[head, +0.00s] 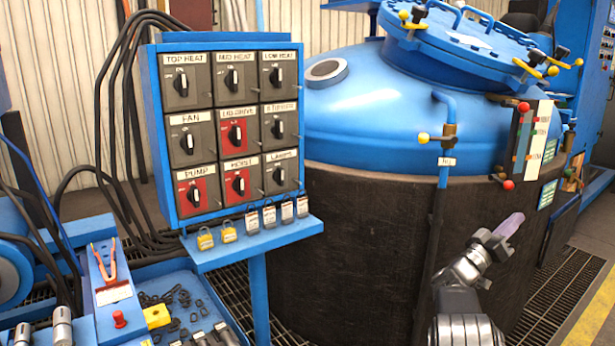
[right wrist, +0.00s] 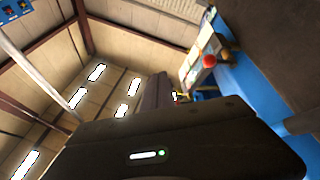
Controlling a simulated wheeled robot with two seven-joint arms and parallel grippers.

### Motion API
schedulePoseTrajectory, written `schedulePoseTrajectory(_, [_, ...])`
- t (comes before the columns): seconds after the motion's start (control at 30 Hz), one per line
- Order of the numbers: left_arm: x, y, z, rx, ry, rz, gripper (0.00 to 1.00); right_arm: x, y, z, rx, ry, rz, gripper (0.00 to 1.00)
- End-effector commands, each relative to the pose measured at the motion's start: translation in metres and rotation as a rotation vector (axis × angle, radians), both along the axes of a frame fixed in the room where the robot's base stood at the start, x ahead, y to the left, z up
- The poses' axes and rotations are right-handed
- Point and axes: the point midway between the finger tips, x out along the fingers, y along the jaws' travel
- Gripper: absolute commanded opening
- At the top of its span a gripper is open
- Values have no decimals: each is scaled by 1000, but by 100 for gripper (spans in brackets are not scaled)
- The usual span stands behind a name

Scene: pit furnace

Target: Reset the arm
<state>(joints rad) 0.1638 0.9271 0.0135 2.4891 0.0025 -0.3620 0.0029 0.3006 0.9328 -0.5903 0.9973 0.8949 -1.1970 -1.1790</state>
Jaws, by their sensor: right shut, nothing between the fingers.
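My right arm comes in at the lower right of the head view. Its right gripper (head: 510,224) is shut and empty, with the fingers pointing up and to the right. It is in front of the dark lower wall of the blue furnace vessel (head: 370,105). In the right wrist view the dark gripper body (right wrist: 180,140) fills the lower part, with a small green light on it. The shut fingers (right wrist: 158,92) stick up beyond it. My left gripper is not in view.
A blue panel of rotary switches (head: 230,130) stands left of the vessel. Below it a blue shelf (head: 255,243) holds several padlocks. A blue tray of small parts (head: 185,300) is at the lower left. Gauge plates with red knobs (head: 530,140) are above my gripper.

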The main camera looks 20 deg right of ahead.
Motion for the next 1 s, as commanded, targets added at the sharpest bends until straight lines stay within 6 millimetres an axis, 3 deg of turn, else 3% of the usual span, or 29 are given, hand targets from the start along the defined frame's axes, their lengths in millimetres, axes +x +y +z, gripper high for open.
schedulePoseTrajectory(0.17, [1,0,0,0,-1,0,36,9,-1,-5,34,-72,78,0])
schedulePoseTrajectory(0.27, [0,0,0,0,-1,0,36,18,-2,-21,74,-85,142,0])
schedulePoseTrajectory(0.37, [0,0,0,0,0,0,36,26,0,-42,124,-83,196,0])
schedulePoseTrajectory(0.57, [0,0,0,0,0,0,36,43,11,-106,271,-58,309,0])
schedulePoseTrajectory(0.77, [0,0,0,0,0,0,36,58,49,-205,506,-11,434,0])
schedulePoseTrajectory(0.87, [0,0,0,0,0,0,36,60,89,-272,680,28,502,0])
schedulePoseTrajectory(1.0, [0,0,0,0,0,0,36,49,164,-362,938,95,580,0])
